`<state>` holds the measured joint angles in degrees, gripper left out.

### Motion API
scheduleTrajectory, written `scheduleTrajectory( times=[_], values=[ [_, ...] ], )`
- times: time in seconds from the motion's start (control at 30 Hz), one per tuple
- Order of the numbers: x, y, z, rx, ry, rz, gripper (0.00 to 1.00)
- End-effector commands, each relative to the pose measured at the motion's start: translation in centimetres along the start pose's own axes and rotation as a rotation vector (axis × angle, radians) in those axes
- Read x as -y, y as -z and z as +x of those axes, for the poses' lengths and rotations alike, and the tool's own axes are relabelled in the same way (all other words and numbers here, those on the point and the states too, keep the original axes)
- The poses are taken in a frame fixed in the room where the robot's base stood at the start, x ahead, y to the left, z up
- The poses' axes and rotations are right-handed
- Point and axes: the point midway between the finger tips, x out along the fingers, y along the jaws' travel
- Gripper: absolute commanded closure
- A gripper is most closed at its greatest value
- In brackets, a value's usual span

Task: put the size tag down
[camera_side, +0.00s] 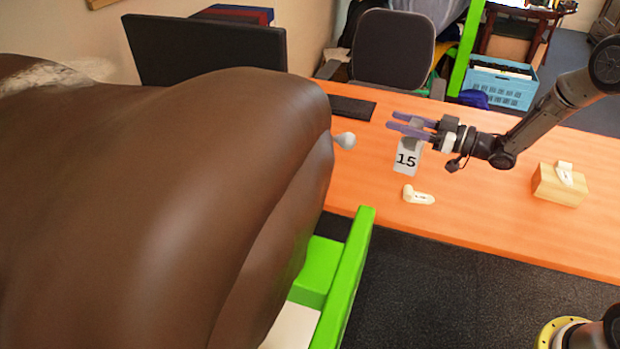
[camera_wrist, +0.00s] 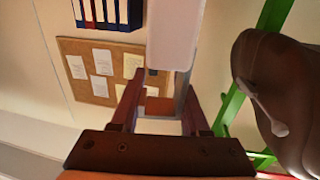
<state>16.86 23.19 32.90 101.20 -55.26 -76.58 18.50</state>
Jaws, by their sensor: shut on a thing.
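The size tag (camera_side: 407,158) is a white plate marked "15". My gripper (camera_side: 408,124), with purple fingers pointing left, is shut on its upper part. The tag hangs down from the fingers, apparently above the orange table (camera_side: 480,220); the exact gap cannot be told. In the wrist view the tag (camera_wrist: 175,35) is a pale plate beyond and between the fingertips (camera_wrist: 161,85).
A white L-shaped piece (camera_side: 418,196) lies on the table below the tag. A black keyboard (camera_side: 352,108) lies behind.

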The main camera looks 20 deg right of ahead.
Motion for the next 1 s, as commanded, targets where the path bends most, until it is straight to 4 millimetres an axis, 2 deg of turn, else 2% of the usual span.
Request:
scheduleTrajectory(
  times=[0.17, 0.27, 0.37, 0.5, 0.7, 0.83, 1.0],
  values=[
    [0.8, 0.5, -0.1, 0.000, 0.025, 0.000, 1.00],
    [3.0, -1.1, 0.2, 0.003, 0.082, 0.005, 1.00],
    [6.4, -3.4, 1.0, 0.004, 0.158, 0.008, 1.00],
    [12.3, -7.0, 1.6, 0.005, 0.281, 0.010, 1.00],
    [20.0, -11.5, 1.4, 0.004, 0.433, 0.008, 1.00],
    [23.4, -13.5, 1.0, 0.001, 0.496, 0.004, 1.00],
    [25.6, -14.6, 0.8, -0.001, 0.539, 0.002, 1.00]
  ],
)
